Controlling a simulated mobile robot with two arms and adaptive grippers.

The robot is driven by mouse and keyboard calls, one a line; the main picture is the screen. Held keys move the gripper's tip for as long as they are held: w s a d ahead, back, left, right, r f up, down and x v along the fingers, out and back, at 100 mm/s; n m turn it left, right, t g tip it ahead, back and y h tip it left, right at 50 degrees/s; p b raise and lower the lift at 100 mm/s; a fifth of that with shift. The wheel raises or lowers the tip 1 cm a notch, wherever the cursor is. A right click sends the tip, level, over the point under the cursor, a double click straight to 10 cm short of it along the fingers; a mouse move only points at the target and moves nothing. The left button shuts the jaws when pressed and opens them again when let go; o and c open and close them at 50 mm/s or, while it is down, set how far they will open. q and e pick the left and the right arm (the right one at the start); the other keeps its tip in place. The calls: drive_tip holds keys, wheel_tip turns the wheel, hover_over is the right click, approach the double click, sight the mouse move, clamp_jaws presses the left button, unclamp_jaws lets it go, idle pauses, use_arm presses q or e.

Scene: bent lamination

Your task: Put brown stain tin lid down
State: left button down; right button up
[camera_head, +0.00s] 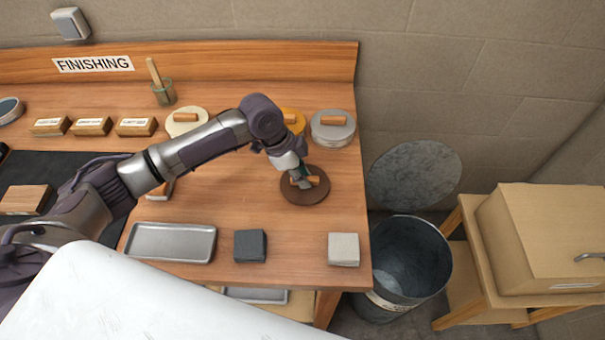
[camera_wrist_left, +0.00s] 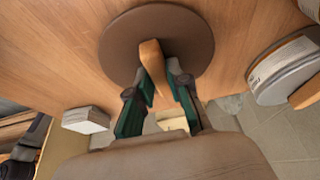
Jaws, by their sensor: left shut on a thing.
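The brown stain tin lid (camera_head: 303,197) is a round dark-brown disc with a wooden handle, at the right part of the bench. My left gripper (camera_head: 300,180) reaches down from above and is shut on that handle. In the left wrist view the lid (camera_wrist_left: 118,44) lies flat beyond the fingers, and the gripper (camera_wrist_left: 156,72) has one finger on each side of the wooden handle (camera_wrist_left: 151,62). The lid is level, on or very close to the bench top; I cannot tell if it touches. No open brown tin is clearly visible. My right gripper is out of view.
Behind the lid stand a grey-lidded tin (camera_head: 332,130), a yellow-lidded tin (camera_head: 292,118) partly hidden by my arm, and a cream-lidded tin (camera_head: 184,125). In front are a dark block (camera_head: 250,246), a pale block (camera_head: 344,250) and a metal tray (camera_head: 171,243). A bin (camera_head: 410,262) stands beyond the right edge.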

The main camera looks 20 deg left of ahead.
use_arm(q)
drive_tip(key=c, duration=1.1)
unclamp_jaws()
drive_tip(key=shift+a+r, duration=0.15)
drive_tip(key=shift+r, duration=0.15)
drive_tip(key=b+v, duration=0.1)
drive_tip(key=v, duration=1)
drive_tip(key=shift+r+b, duration=0.25)
drive_tip(key=shift+b, duration=0.05)
drive_tip(key=shift+s+a, duration=0.1)
